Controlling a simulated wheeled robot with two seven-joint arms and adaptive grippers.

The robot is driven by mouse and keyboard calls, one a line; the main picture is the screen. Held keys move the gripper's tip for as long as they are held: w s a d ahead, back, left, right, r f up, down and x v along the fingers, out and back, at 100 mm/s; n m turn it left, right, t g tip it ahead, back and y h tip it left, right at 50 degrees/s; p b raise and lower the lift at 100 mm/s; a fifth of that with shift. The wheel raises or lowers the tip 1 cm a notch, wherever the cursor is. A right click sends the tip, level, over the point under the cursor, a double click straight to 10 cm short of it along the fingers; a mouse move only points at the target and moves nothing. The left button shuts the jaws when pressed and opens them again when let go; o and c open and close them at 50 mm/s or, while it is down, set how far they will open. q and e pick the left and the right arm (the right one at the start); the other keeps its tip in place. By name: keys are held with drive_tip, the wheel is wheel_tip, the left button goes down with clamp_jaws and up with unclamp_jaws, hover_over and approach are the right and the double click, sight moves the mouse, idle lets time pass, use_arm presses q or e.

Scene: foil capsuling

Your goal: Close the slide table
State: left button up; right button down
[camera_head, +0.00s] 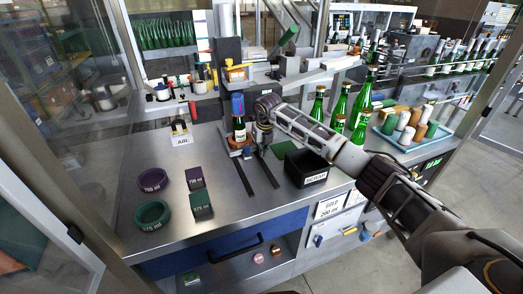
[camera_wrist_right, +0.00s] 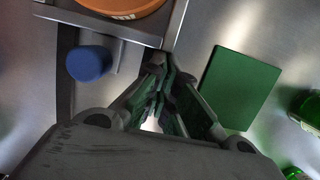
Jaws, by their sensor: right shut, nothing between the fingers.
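The slide table (camera_head: 234,153) is a small metal plate with an orange-brown seat, at the far end of two dark rails (camera_head: 258,178) on the steel bench. Contact cannot be told. My left gripper is not visible.
Purple and green rings (camera_head: 153,214) and boxes (camera_head: 201,203) lie left. Bottles (camera_head: 361,103) and a blue tray (camera_head: 399,142) stand at the right. The bench front is clear.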

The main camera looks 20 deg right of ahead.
drive_tip(key=shift+w+r, duration=0.2)
drive_tip(key=shift+r, duration=0.7)
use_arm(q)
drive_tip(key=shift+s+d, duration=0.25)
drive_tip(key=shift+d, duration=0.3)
use_arm(e)
drive_tip(key=v, duration=1)
drive_tip(key=shift+s, duration=0.4)
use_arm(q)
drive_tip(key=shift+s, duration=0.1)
